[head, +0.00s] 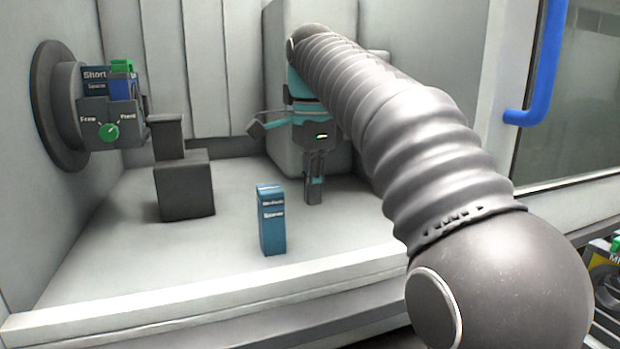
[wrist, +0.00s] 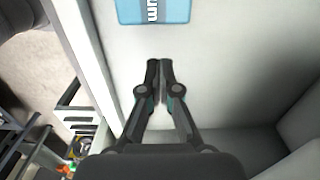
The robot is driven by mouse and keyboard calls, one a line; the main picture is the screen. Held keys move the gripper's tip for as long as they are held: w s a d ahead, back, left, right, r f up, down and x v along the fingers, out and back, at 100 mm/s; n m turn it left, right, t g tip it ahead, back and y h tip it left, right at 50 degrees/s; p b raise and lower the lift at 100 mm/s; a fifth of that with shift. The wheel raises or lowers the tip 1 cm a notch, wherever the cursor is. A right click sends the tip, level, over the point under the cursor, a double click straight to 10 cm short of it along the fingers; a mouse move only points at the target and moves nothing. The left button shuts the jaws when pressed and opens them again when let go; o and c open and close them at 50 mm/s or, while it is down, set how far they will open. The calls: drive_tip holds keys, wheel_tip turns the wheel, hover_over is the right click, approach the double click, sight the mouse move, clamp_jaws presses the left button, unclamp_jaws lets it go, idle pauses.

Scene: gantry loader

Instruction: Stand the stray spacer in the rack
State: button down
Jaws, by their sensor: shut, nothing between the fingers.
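A blue spacer (head: 272,225) labelled as a medium spacer stands upright on the pale floor inside the machine, near the front sill. In the wrist view part of the blue spacer (wrist: 153,9) shows at the top edge, with the letters "um". My gripper (head: 315,190) points down to the right of the spacer and a little behind it, apart from it. In the wrist view its fingertips (wrist: 160,65) are together with nothing between them. No rack can be clearly made out; part of a dark holder shows at the right edge.
A wall chuck (head: 112,130) at left holds a short spacer and has a green knob. A dark stepped block (head: 185,188) stands beside it. A pale front sill (head: 180,300) borders the floor. A blue door handle (head: 538,70) and dark holder (head: 606,285) are at right.

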sight(271, 220)
wheel_tip(271, 220, down, 5)
drive_tip(key=shift+f+b, duration=0.2)
drive_tip(key=shift+b, duration=0.45)
drive_tip(key=a, duration=0.1)
drive_tip(key=s+a, duration=0.1)
drive_tip(key=a, duration=0.1)
drive_tip(key=shift+r, duration=0.1)
drive_tip(key=shift+s+a, duration=0.15)
drive_tip(key=shift+a, duration=0.35)
